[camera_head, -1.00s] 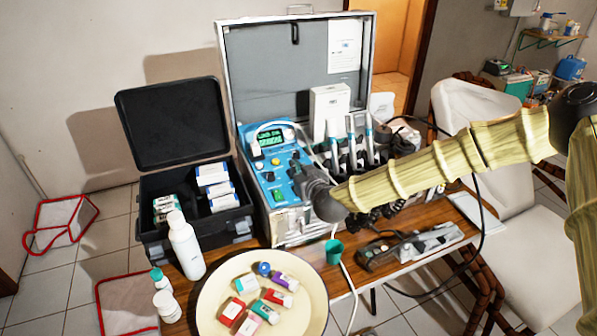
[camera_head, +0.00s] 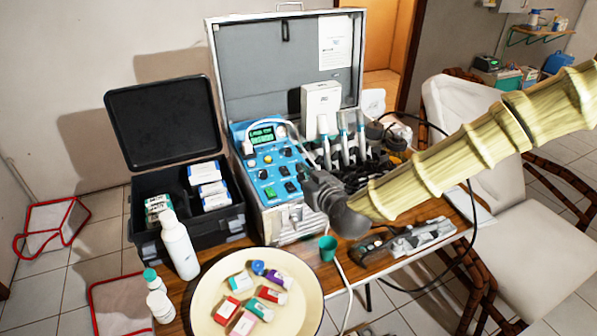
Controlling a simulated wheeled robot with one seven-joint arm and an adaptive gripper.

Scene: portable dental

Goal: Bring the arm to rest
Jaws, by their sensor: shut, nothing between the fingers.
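My arm comes in from the right edge, and my gripper (camera_head: 316,185) is at its end, in front of the open metal dental case (camera_head: 285,75). The gripper's dark fingers point left and up towards the blue control panel (camera_head: 268,160) of the case. The fingers look closed with nothing held. They overlap the panel's right side in the picture; I cannot tell whether they touch it.
A round cream tray (camera_head: 210,290) with several small boxes stands at the front. A black open case (camera_head: 165,125) and a white bottle (camera_head: 178,245) are at left. A green cup (camera_head: 327,248) stands below my gripper. A white chair (camera_head: 550,230) is at right.

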